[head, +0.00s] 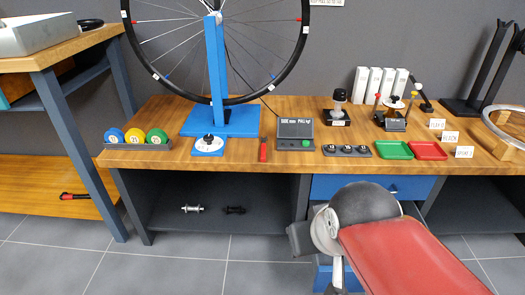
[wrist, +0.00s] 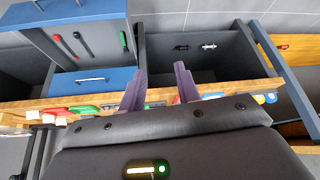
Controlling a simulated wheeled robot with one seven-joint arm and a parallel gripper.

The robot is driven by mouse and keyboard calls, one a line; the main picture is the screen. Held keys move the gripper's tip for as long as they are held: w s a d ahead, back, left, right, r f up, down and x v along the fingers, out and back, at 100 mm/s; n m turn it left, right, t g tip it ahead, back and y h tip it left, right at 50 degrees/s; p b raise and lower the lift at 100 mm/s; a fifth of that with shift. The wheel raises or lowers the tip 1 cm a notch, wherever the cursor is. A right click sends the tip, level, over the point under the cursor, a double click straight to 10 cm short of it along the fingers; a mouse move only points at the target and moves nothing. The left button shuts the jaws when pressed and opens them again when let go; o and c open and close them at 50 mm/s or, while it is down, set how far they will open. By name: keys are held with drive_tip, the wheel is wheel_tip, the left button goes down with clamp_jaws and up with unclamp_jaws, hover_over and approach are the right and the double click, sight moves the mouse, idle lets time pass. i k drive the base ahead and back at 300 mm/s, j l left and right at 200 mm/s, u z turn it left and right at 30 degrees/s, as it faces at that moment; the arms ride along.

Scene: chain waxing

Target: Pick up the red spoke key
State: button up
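In the wrist view, where the scene appears upside down, a small red-handled tool (wrist: 58,38) lies in an open grey-lined drawer with a blue front (wrist: 85,14). It looks like the red spoke key, but its shape is too small to be sure. A black tool (wrist: 77,37) and a green one (wrist: 123,39) lie in the same drawer. My gripper (wrist: 160,70) has its two purple-grey fingers apart with nothing between them. It is to the right of the red tool in the wrist view, apart from it. In the head view my arm hides most of the drawer.
A closed blue drawer (head: 372,187) is above the open one. The bench (head: 230,160) holds a wheel stand (head: 216,75), a red block (head: 263,151), green (head: 394,150) and red (head: 428,151) trays. A red-and-black tool (head: 75,196) lies on the left lower shelf. Two hubs (head: 192,209) sit under the bench.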

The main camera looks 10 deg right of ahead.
sight(262, 159)
drive_tip(key=i+u, duration=0.4)
drive_tip(key=i+l+u, duration=0.15)
drive_tip(key=i+u, duration=0.25)
